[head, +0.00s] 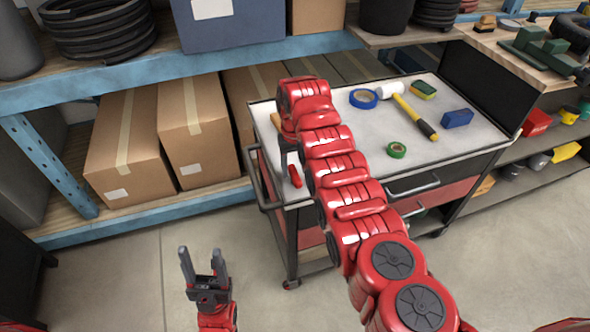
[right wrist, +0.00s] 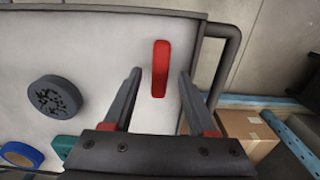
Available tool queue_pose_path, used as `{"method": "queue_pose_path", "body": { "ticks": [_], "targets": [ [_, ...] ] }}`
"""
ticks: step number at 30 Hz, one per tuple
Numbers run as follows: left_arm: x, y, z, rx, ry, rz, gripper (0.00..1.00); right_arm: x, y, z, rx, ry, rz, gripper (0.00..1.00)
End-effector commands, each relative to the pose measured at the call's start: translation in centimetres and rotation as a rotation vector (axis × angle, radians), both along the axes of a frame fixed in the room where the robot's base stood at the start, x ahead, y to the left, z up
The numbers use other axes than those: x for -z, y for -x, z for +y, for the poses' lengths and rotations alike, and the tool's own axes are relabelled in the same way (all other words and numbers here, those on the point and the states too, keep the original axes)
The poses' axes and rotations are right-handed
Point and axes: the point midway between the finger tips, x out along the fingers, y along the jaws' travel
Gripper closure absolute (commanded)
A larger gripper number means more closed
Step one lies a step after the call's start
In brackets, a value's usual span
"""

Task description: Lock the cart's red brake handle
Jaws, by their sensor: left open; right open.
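The red brake handle (head: 295,175) is a short red bar on the light top of the cart (head: 345,118), near the cart's left edge. In the right wrist view the handle (right wrist: 160,68) lies ahead, between the lines of the two fingers, with gaps on both sides. My right gripper (right wrist: 159,78) is open and empty, pointing at the cart top. In the head view my right arm hides most of this gripper (head: 284,158). My left gripper (head: 202,250) is open and empty over the floor, left of the cart.
On the cart top are a blue tape roll (head: 363,98), a green tape roll (head: 396,150), a hammer (head: 415,117) and a blue block (head: 457,118). A dark disc (right wrist: 54,97) shows in the right wrist view. A shelf with cardboard boxes (head: 193,130) stands behind.

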Motion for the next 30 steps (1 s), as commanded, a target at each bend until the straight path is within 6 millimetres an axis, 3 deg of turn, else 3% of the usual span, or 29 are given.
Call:
{"method": "queue_pose_path", "body": {
  "ticks": [9,14,16,22,30],
  "targets": [
    [0.6,0.0,0.0,0.0,0.0,0.0,0.43,-7.9,-0.1,0.0,0.001,-0.001,-0.007,0.43],
    [0.5,0.0,0.0,0.0,0.0,0.0,0.43,-10.5,0.0,-0.1,0.002,-0.001,-0.002,0.43],
    [-1.8,0.0,0.0,0.0,0.0,0.001,0.43,-12.8,0.0,-0.1,0.002,-0.001,-0.002,0.43],
    [-4.6,0.0,0.0,0.0,0.0,0.0,0.43,-15.3,-0.1,0.0,0.001,-0.001,-0.003,0.43],
    [-5.6,0.0,0.0,0.0,0.0,0.0,0.43,-16.2,-0.1,0.0,0.001,-0.001,-0.002,0.43]
  ]
}}
